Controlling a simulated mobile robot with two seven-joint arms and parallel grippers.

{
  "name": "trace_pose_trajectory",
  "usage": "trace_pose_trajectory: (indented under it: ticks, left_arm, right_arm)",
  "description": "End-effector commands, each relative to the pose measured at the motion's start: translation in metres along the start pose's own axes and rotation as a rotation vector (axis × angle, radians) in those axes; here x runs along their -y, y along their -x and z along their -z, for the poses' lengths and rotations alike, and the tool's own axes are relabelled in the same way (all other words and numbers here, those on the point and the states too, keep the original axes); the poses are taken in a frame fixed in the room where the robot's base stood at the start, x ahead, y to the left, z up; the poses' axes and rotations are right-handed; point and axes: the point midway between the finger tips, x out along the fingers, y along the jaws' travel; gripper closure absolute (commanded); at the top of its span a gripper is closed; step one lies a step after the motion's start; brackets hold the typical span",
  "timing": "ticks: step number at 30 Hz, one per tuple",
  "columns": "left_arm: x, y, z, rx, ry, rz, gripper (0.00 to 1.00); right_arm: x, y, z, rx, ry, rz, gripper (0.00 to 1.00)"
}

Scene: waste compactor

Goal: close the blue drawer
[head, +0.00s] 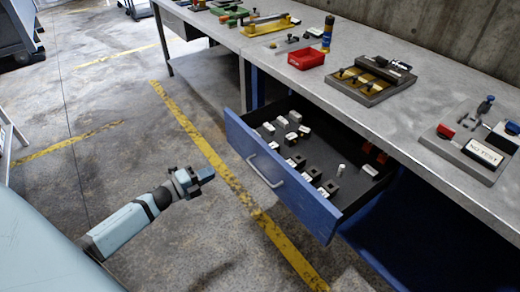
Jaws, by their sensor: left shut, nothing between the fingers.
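The blue drawer (283,177) is pulled out from under the grey workbench. Its blue front has a silver bar handle (266,172) and faces the open floor. Inside it are several small white and dark blocks. My left gripper (204,174) is shut and empty, in front of the drawer and to the left of its handle. It does not touch the drawer. My right gripper is not in view.
The long workbench (350,100) holds a red bin (306,58), a spray-can-like bottle (328,34) and several tool fixtures. Yellow lines (200,137) mark the concrete floor. The floor left of the drawer is clear. A grey machine (15,32) stands at the upper left.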

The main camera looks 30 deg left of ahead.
Motion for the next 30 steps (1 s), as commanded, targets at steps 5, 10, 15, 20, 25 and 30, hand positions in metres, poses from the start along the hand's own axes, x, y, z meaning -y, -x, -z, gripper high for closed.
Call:
trace_pose_trajectory:
  ticks: [5, 10, 15, 20, 25, 30]
  left_arm:
    - [0.002, -0.021, 0.0, -0.001, -0.003, 0.003, 1.0]
    - [0.002, -0.058, 0.0, -0.001, -0.001, 0.003, 1.0]
    - [0.002, -0.094, 0.0, 0.0, 0.001, 0.004, 1.0]
    - [0.001, -0.12, 0.0, 0.0, 0.001, 0.002, 1.0]
    - [0.001, -0.135, 0.0, 0.001, 0.001, 0.0, 1.0]
    - [0.001, -0.139, 0.0, 0.0, 0.001, 0.0, 1.0]
  right_arm:
    - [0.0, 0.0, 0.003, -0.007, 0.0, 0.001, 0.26]
    - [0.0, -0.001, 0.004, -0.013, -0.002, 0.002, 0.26]
    - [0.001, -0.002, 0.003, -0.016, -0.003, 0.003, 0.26]
    - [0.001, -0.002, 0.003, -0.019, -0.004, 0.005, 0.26]
    - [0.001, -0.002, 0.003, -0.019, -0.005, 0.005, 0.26]
    - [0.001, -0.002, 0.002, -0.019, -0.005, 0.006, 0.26]
